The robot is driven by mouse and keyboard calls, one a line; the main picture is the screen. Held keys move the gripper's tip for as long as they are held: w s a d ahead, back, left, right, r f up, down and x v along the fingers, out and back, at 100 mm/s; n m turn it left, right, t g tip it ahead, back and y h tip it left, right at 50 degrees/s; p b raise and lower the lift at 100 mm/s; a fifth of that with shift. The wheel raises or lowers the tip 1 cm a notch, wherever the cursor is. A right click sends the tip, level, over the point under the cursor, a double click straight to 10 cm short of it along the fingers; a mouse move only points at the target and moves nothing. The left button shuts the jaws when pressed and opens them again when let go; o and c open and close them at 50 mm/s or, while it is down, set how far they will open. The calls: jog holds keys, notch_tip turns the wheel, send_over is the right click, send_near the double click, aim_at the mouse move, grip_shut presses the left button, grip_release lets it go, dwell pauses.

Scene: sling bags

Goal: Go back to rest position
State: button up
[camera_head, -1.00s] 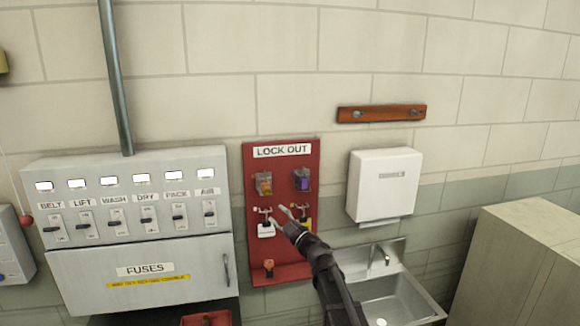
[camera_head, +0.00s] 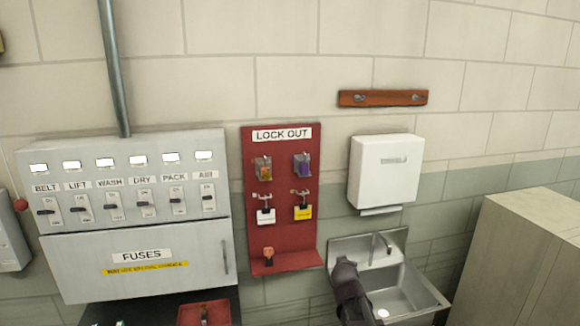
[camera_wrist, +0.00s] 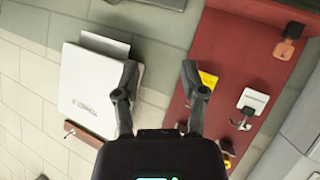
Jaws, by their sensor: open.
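My gripper (camera_wrist: 159,75) is open and empty in the wrist view, its two dark fingers apart with nothing between them. In the head view only a dark part of my arm shows low in front of the sink, and the fingertips cannot be made out. The red lock out board (camera_head: 284,225) hangs on the wall to the left of my arm. A white tag (camera_head: 266,215) and a yellow tag (camera_head: 303,212) hang on its hooks.
A metal sink (camera_head: 405,292) is below a white dispenser (camera_head: 385,172). A wooden hook rail (camera_head: 383,98) is above. A grey fuse box (camera_head: 140,220) is at the left and a pale cabinet (camera_head: 525,260) at the right. A red tray (camera_head: 190,314) is at the bottom.

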jog(key=s+f+m+g+y+b, duration=0.1)
jog(key=s+f+g+b, duration=0.1)
jog(key=s+f+g, duration=0.4)
jog(key=s+f+g+y+b, duration=0.2)
jog(key=s+f+g, duration=0.3)
jog(key=s, duration=1.2)
jog(key=shift+s+a+f+m+g, duration=0.25)
jog(key=shift+a+f+m+g, duration=0.15)
jog(key=shift+f, duration=1.2)
